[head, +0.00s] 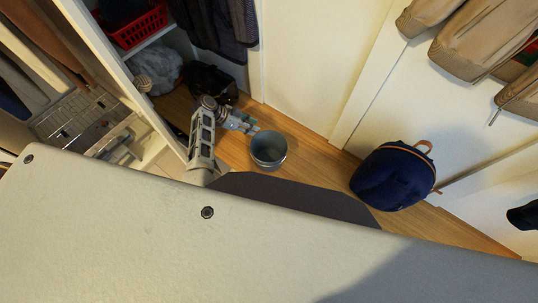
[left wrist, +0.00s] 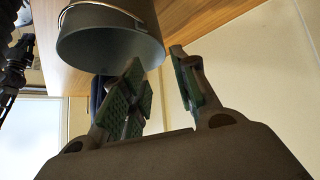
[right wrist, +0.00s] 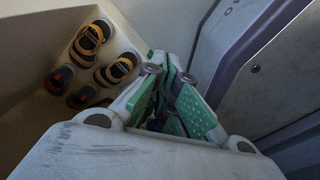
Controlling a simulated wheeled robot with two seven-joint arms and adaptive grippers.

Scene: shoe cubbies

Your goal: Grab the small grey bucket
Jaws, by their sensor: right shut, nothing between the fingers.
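The small grey bucket (head: 269,156) stands on the wooden floor in the head view, its open top facing up. It also shows in the left wrist view (left wrist: 112,46), with a thin wire handle by its rim. My left gripper (head: 251,126) is just above and left of the bucket in the head view. In the left wrist view my left gripper (left wrist: 158,62) is open, with nothing between its green-padded fingers; the bucket lies beyond the fingertips, toward the left. My right gripper (right wrist: 168,62) is shut and empty in the right wrist view, away from the bucket.
A dark blue backpack (head: 392,178) sits on the floor right of the bucket. Left are a closet with a red basket (head: 135,23), a grey fluffy item (head: 157,67) and a dark item (head: 211,80). Sandals (right wrist: 90,40) lie on a shelf in the right wrist view.

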